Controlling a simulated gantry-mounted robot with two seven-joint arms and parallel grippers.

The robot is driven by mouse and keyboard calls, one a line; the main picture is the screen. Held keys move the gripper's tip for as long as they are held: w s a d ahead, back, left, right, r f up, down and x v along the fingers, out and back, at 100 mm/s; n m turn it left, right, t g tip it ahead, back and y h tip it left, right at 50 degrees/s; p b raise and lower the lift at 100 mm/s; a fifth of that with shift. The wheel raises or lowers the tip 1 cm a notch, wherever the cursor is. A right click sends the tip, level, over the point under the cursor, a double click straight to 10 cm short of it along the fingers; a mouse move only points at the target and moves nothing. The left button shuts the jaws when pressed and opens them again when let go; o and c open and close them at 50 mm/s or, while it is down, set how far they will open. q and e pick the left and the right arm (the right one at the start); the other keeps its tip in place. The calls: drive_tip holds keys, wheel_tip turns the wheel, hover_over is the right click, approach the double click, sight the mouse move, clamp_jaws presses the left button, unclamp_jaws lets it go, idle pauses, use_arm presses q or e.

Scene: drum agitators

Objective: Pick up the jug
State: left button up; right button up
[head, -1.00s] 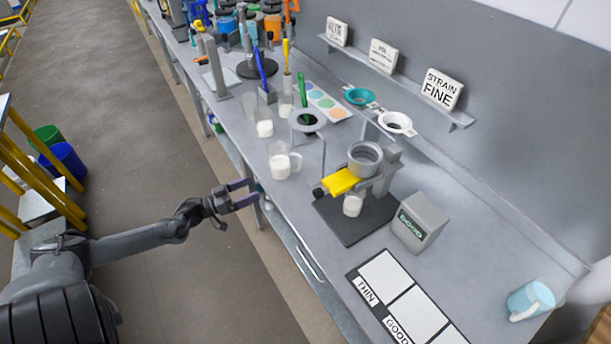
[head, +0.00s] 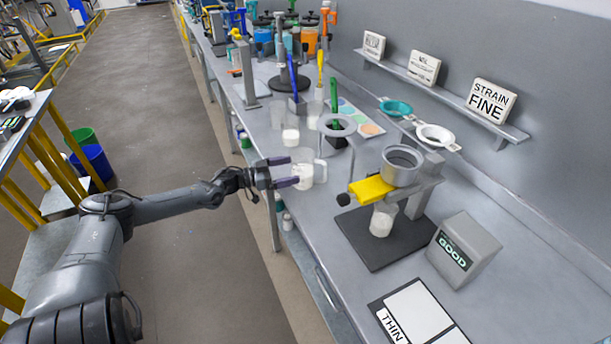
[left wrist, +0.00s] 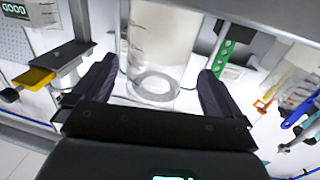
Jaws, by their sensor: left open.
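The jug (head: 307,172) is a clear, handled vessel with white liquid low in it. It stands upright near the front edge of the bench in the head view. My left gripper (head: 291,171) is open, its two dark fingers pointing at the jug from the aisle side. In the left wrist view the clear jug (left wrist: 155,50) appears between the two open fingers (left wrist: 158,72), with a gap on either side and its round base towards me. I cannot tell how deep the fingers reach around it. My right gripper is out of view.
Another beaker (head: 291,136) stands just behind the jug. To the right are a ring stand (head: 337,125) and a strainer stand with a yellow part (head: 372,188) over a small beaker (head: 382,220). A GOOD box (head: 464,250) is farther right. The aisle floor is free.

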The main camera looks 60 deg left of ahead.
sight(297, 169)
use_arm(q)
drive_tip(key=shift+b+x, duration=1.05)
drive_tip(key=shift+x, duration=0.7)
drive_tip(key=shift+b+x, duration=0.4)
drive_tip(key=shift+x, duration=0.75)
drive_tip(key=shift+d, duration=0.15)
drive_tip(key=shift+c, duration=0.3)
drive_tip(key=c, duration=1)
drive_tip(key=shift+c, duration=0.6)
drive_tip(key=shift+r, duration=0.2)
